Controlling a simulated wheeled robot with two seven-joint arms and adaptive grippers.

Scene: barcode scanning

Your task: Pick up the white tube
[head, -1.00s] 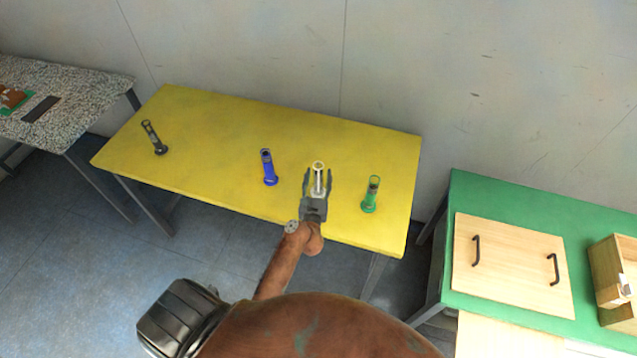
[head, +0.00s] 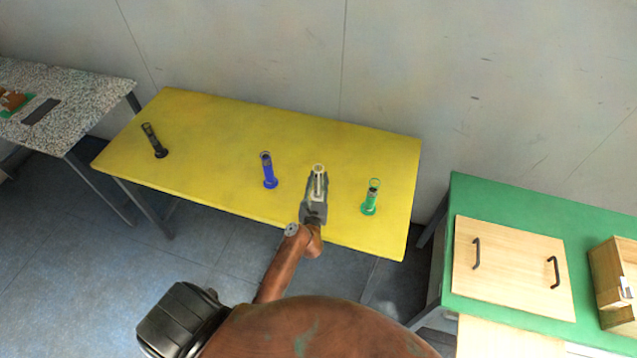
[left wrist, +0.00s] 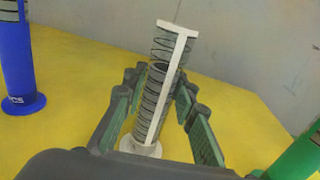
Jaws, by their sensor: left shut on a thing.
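The white tube (head: 319,171) stands on the yellow table (head: 215,130), right of its middle. In the left wrist view the white tube (left wrist: 160,90) has a round white base, a white strip up its side and dark rings; it looks nearly upright. My left gripper (head: 316,186) is shut on it, with a finger on each side of the body. I cannot tell whether the base is lifted off the table. My right gripper is not in view.
A blue tube (head: 268,170) stands to the left of the gripper and a green tube (head: 371,197) to the right. A black tube (head: 154,140) is at the table's far left. A green table (head: 600,205) with a wooden box (head: 608,275) is at right.

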